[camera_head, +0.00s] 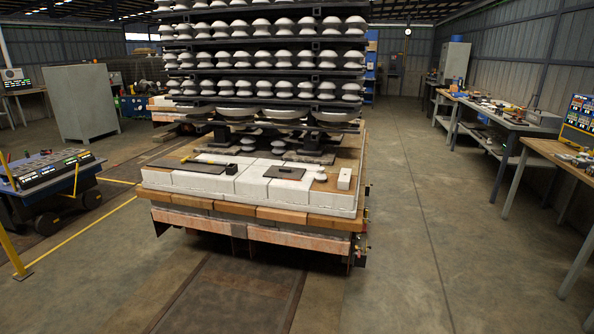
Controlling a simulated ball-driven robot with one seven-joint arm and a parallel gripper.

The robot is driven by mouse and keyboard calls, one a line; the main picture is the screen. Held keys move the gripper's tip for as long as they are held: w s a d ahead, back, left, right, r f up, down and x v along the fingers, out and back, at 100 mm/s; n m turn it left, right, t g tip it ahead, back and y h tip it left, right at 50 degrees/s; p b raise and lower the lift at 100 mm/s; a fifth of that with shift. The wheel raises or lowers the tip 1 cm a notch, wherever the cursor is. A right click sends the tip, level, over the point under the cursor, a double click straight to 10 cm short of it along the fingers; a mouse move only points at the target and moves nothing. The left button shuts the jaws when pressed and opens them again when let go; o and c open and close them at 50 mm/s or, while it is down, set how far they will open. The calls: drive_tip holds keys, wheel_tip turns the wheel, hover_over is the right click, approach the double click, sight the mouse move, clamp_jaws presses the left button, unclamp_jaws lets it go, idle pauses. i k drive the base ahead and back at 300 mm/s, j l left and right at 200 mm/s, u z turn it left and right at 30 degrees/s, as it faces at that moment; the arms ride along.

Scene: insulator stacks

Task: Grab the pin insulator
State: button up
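Many grey-white, mushroom-shaped insulators (283,58) stand in rows on a tall dark rack of several shelves, in the upper middle of the head view. Larger, wider insulators (236,115) sit on the lowest shelf. I cannot tell which of these is the pin insulator. My gripper is not in view, and nothing shows as held.
Workbenches (510,122) line the right wall. The floor (407,230) right of the car is clear.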

sight(321, 176)
drive_tip(key=i, duration=1.9)
drive_tip(key=i+l+u, duration=0.1)
drive_tip(key=i+u, duration=0.25)
drive_tip(key=i, duration=0.2)
drive_tip(key=i+l+u, duration=0.25)
drive_tip(key=i+u, duration=0.15)
drive_tip(key=i+l+u, duration=0.35)
drive_tip(key=i, duration=0.25)
drive_tip(key=l, duration=0.1)
